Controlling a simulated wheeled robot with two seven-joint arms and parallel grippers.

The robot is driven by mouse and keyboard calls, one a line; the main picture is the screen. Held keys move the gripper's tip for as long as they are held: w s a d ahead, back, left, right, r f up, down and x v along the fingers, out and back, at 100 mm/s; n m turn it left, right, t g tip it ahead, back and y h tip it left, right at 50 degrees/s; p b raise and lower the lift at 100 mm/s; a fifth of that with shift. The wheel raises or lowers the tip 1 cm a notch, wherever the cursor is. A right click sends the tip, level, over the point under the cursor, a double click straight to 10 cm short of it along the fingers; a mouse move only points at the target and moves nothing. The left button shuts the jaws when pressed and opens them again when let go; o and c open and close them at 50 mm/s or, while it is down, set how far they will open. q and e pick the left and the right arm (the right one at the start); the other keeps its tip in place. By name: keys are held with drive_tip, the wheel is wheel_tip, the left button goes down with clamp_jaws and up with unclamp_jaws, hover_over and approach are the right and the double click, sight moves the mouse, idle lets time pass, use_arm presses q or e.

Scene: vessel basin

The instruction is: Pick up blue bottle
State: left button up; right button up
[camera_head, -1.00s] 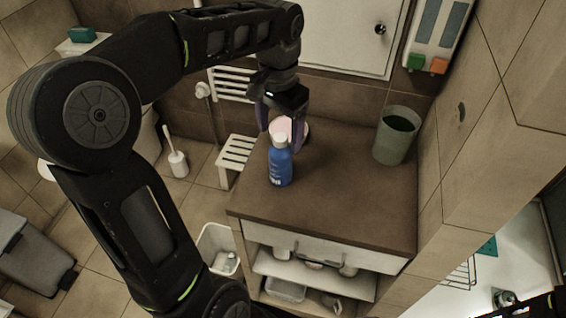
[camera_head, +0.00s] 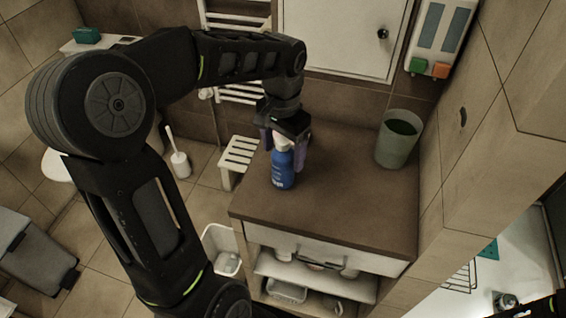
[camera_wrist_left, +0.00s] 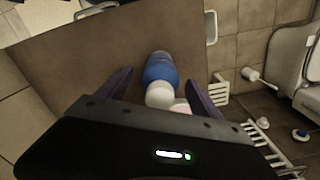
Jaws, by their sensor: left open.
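The blue bottle (camera_head: 283,172) with a white cap stands upright on the brown top of the cabinet (camera_head: 330,205), near its left side. It also shows in the left wrist view (camera_wrist_left: 159,70), between and beyond the fingers. My left gripper (camera_head: 286,150) is open, just behind and above the bottle, with its purple fingers either side of the cap region in the head view. In the left wrist view the fingers (camera_wrist_left: 160,88) are spread apart with gaps beside the bottle. A pinkish thing (camera_wrist_left: 180,105) lies partly hidden by the gripper.
A grey-green cup (camera_head: 397,140) stands at the back right of the cabinet top. A tiled wall (camera_head: 450,150) bounds the right side. A white slatted stool (camera_head: 238,158) and toilet brush (camera_head: 178,160) stand on the left. The cabinet top's front and middle are clear.

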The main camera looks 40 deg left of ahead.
use_arm(q)
drive_tip(key=shift+f, duration=1.35)
clamp_jaws()
drive_tip(key=shift+r, duration=0.15)
wheel_tip(320, 180, up, 10)
drive_tip(key=shift+f+b, duration=0.1)
drive_tip(key=shift+b, duration=0.2)
idle(1.0)
